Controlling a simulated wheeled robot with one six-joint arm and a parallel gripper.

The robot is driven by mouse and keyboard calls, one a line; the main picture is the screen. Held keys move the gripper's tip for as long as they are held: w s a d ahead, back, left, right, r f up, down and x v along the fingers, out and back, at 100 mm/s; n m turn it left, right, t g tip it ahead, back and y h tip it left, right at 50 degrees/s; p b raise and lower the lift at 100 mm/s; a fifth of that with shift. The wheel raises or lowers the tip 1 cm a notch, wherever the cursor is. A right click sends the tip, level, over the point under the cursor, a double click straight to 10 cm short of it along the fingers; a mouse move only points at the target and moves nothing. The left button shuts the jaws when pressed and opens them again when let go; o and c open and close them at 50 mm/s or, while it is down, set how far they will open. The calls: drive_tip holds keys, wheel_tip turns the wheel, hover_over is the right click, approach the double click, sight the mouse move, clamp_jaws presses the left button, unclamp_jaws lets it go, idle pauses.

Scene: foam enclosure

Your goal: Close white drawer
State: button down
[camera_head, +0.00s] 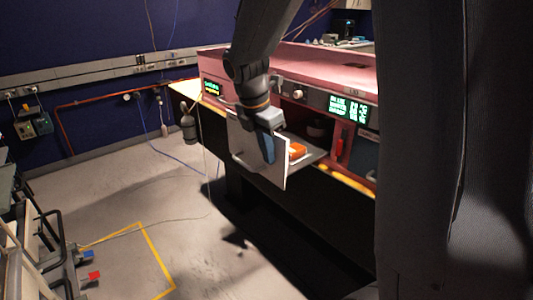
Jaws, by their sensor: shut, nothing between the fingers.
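The white drawer (262,163) stands pulled out from the pink cabinet (340,75), with its pale front panel facing left and toward me. An orange object (297,150) lies inside it. My gripper (264,150) hangs down from the arm at the top of the drawer. Its fingers are shut and empty. They overlap the drawer front in the picture, and I cannot tell whether they touch it. Part of the drawer's inside is hidden behind my gripper.
Green displays (348,108) sit on the cabinet's face. A dark bottle-shaped object (188,122) hangs left of the drawer. Metal racks (40,240) stand at lower left. The floor (180,215) between is mostly clear, with thin cables and yellow tape.

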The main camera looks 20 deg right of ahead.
drive_tip(key=w+d+p, duration=0.2)
drive_tip(key=d, duration=0.5)
drive_tip(key=w+d+p, duration=0.2)
drive_tip(key=w+d, duration=0.1)
drive_tip(key=d, duration=0.4)
drive_tip(key=w+d+p, duration=0.2)
drive_tip(key=d+p, duration=0.1)
drive_tip(key=d, duration=0.4)
drive_tip(key=shift+w+d, duration=0.3)
drive_tip(key=shift+w, duration=0.1)
drive_tip(key=shift+d+r, duration=0.1)
drive_tip(key=a+p, duration=0.1)
drive_tip(key=a, duration=0.1)
drive_tip(key=s+a+p, duration=0.1)
drive_tip(key=a, duration=0.1)
drive_tip(key=shift+s+r, duration=0.1)
drive_tip(key=shift+s, duration=0.1)
drive_tip(key=b+v, duration=0.3)
drive_tip(key=v, duration=0.6)
drive_tip(key=shift+a+r, duration=0.3)
drive_tip(key=shift+a, duration=0.05)
